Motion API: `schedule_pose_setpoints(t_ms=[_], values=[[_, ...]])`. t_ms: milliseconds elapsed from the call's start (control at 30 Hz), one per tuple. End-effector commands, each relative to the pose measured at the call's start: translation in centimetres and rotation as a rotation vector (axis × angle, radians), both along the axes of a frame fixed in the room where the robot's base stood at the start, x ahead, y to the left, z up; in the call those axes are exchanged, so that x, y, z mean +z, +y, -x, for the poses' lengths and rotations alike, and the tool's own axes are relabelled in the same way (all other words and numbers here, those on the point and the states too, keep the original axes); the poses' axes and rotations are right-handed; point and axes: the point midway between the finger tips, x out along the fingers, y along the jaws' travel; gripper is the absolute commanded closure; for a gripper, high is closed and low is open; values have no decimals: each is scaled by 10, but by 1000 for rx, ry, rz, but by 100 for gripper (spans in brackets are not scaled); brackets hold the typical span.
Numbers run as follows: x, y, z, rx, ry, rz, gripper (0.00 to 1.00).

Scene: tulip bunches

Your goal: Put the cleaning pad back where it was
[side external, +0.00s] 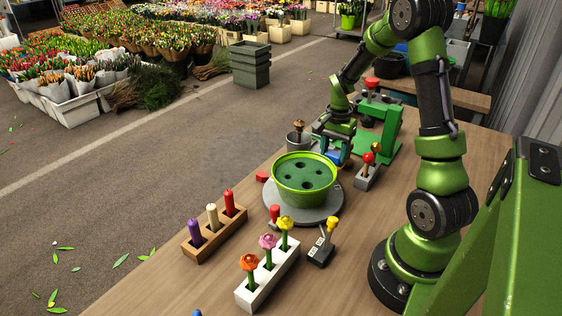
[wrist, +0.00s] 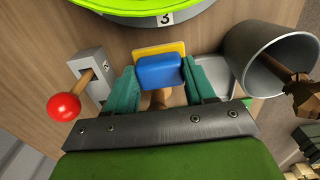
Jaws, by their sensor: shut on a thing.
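The cleaning pad (wrist: 160,72) is a blue block over a yellow layer, with a pale wooden handle-like part (wrist: 158,98) below it in the wrist view. My gripper (wrist: 161,80) has its teal fingers on both sides of the pad and is shut on it. In the side view my gripper (side external: 336,146) is just behind the green pot, and a blue bit of the pad (side external: 342,157) shows below it. A small grey tray (wrist: 217,72) lies right of the fingers, beside the metal cup (wrist: 262,62). Whether the pad touches the table cannot be told.
The green pot (side external: 304,190) with holed foam stands on a grey turntable (side external: 320,220). A red-knobbed lever (wrist: 66,107) is close left of my gripper. A green press-like stand (side external: 385,130) is behind. A flower rack (side external: 268,276) and a peg block (side external: 215,236) stand nearer the front.

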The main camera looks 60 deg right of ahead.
Motion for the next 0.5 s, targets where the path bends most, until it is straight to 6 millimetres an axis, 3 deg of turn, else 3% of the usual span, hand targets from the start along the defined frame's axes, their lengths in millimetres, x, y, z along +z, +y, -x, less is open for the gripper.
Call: schedule_pose_setpoints(t_ms=[200,500], values=[[-25,1,1,-1,2,-2,74],[-26,1,1,0,1,-1,74]])
